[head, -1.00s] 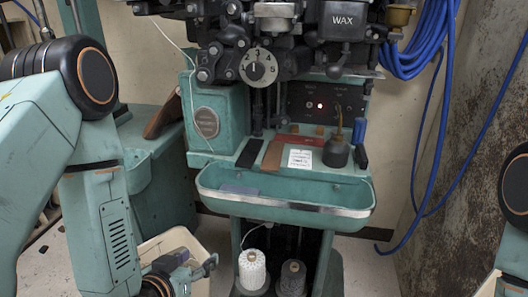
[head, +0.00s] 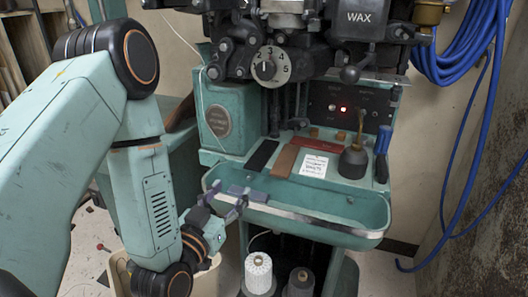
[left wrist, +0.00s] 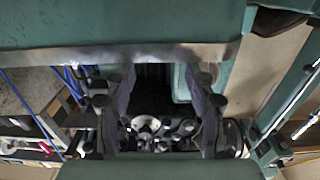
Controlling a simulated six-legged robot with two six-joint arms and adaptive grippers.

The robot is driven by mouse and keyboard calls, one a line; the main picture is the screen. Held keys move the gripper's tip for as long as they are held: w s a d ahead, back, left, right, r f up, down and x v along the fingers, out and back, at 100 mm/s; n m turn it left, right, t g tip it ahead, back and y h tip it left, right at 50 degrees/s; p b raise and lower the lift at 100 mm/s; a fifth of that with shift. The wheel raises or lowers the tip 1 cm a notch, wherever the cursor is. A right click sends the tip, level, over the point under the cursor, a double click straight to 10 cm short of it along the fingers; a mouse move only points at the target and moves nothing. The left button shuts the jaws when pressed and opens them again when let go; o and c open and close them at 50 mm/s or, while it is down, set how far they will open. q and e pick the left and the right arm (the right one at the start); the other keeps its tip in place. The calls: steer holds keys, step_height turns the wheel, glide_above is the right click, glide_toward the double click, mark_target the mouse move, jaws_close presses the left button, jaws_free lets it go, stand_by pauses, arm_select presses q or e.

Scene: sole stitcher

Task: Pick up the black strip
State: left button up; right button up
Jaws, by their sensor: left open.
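The black strip (head: 262,155) lies flat on the machine's green ledge, left of a brown strip (head: 285,160) and a red strip (head: 314,145). My left gripper (head: 223,201) is open and empty at the left front of the green trough, below and in front of the black strip and apart from it. In the left wrist view its two fingers (left wrist: 160,103) stand wide apart with nothing held between them. I cannot make out the black strip in that view. My right gripper is not in view.
Thread spools (head: 258,274) stand below.

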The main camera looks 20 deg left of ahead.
mark_target(251, 169)
arm_select(q)
steer(key=w, duration=0.3)
steer(key=shift+d+b, duration=0.25)
steer(key=shift+b, duration=0.05)
steer(key=shift+w, duration=0.35)
steer(key=shift+w+a+f+b, duration=0.15)
steer(key=shift+w+b, duration=0.15)
steer(key=shift+w, duration=0.2)
steer(key=w, duration=0.2)
steer(key=w+b, duration=0.1)
steer(key=shift+w+d, duration=0.2)
steer(key=shift+w, duration=0.5)
steer(key=shift+a, duration=0.2)
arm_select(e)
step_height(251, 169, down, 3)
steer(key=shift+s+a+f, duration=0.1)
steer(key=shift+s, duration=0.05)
